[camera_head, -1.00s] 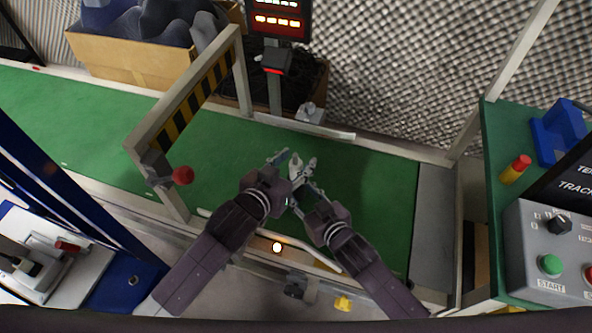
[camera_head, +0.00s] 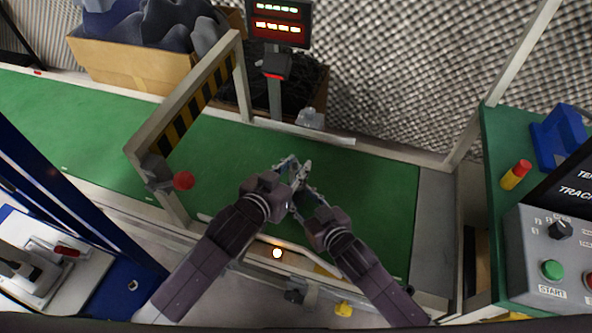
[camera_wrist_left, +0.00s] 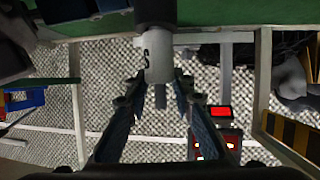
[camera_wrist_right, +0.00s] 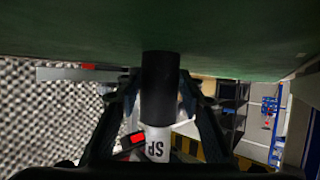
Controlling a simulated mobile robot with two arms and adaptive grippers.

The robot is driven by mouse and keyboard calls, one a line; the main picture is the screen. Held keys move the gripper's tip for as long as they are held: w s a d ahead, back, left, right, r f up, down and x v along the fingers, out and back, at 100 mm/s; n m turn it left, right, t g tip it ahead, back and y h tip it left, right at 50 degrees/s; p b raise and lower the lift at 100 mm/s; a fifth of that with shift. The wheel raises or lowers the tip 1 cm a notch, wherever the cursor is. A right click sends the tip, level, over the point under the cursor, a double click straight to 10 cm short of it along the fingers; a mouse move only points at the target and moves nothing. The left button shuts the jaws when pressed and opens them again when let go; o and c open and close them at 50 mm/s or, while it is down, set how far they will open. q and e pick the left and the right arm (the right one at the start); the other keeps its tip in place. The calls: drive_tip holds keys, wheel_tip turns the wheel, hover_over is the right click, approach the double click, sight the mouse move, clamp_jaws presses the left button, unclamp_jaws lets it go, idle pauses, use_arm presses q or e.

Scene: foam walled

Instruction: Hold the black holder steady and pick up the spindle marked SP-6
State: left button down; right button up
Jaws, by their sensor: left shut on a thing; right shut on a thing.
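The light grey spindle (camera_wrist_left: 158,68) carries dark lettering. An "S" shows in the left wrist view, and "SP" on the spindle (camera_wrist_right: 157,140) in the right wrist view; its number is not readable. It stands in line with the black holder (camera_wrist_right: 160,88), a cylinder by the green surface, with no gap visible between them. The holder also shows in the left wrist view (camera_wrist_left: 156,12). My left gripper (camera_head: 291,165) is shut on the spindle. My right gripper (camera_head: 301,192) is shut on the holder, just below the left one in the head view.
The green conveyor (camera_head: 230,150) is clear around the grippers. A striped gate frame (camera_head: 195,100) with a red knob (camera_head: 183,181) stands to the left. A sensor post (camera_head: 275,90) and display (camera_head: 278,22) are behind. A control box (camera_head: 550,255) is at right.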

use_arm(q)
wheel_tip(320, 180, up, 10)
idle(0.4)
use_arm(e)
drive_tip(key=o, duration=1.3)
drive_tip(key=v, duration=1.2)
